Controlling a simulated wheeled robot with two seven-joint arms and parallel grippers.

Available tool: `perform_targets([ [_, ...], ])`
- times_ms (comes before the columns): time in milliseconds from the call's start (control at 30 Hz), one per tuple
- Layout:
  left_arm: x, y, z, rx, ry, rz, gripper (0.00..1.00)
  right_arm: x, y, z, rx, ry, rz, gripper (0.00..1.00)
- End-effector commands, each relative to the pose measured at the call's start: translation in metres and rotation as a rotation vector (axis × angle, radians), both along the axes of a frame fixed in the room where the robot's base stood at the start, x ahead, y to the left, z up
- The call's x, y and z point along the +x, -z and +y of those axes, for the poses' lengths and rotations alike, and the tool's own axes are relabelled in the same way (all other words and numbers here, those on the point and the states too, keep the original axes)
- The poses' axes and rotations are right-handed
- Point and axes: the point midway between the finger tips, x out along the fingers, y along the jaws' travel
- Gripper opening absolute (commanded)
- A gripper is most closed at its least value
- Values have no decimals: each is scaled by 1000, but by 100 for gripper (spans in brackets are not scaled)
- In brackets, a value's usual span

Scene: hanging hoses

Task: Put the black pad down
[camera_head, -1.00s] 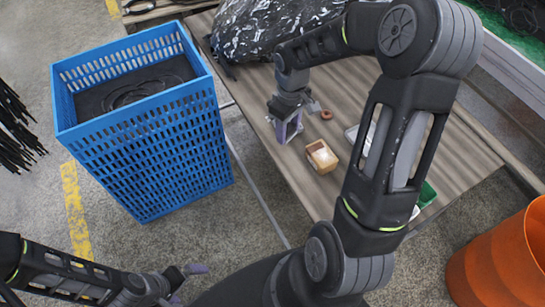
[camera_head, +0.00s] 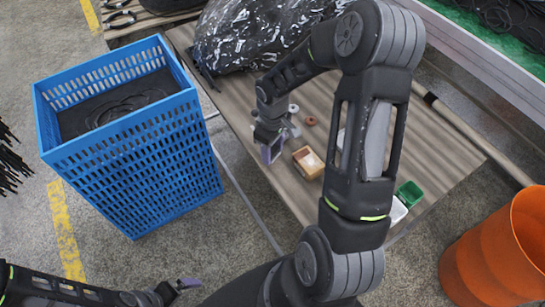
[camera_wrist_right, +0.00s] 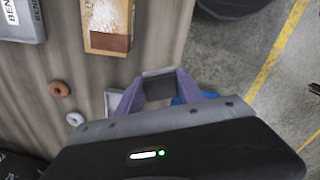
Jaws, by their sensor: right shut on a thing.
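My right gripper (camera_head: 272,152) has purple fingers and hangs over the near left edge of the wooden table (camera_head: 292,192), left of a small wooden box (camera_head: 308,162). In the right wrist view its fingers (camera_wrist_right: 158,88) are shut on the dark grey-black pad (camera_wrist_right: 158,85), which sits between the two fingertips. The pad is mostly hidden in the head view. My left gripper (camera_head: 188,284) is low in the head view, away from the table, and its jaw gap is not clear.
A blue crate (camera_head: 150,150) with black hoses stands left of the table. A brown ring (camera_head: 310,121) and a grey ring (camera_head: 293,108) lie by the wooden box. A green box (camera_head: 409,193) is at the right. An orange bin (camera_head: 500,250) stands lower right.

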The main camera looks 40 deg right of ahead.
Motion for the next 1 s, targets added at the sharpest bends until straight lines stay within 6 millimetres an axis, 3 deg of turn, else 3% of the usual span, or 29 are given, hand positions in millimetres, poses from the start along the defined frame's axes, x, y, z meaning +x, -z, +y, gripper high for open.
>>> perform_targets([
  [233, 0, -1, 0, 0, 0, 0, 100, 0, 4, 0, 1, 0, 1, 1],
  [500, -1, -5, 0, 1, 0, 2, 100, -1, 39, 0, 1, -1, 2, 1],
  [933, 0, 1, 0, 0, 0, 1, 100, 0, 47, 0, 0, 0, -1, 1],
  [967, 0, -1, 0, 0, 0, 1, 100, 0, 45, 0, 0, 0, -1, 47],
  [1000, 0, -1, 0, 0, 0, 1, 100, 0, 44, 0, 0, 0, -1, 50],
])
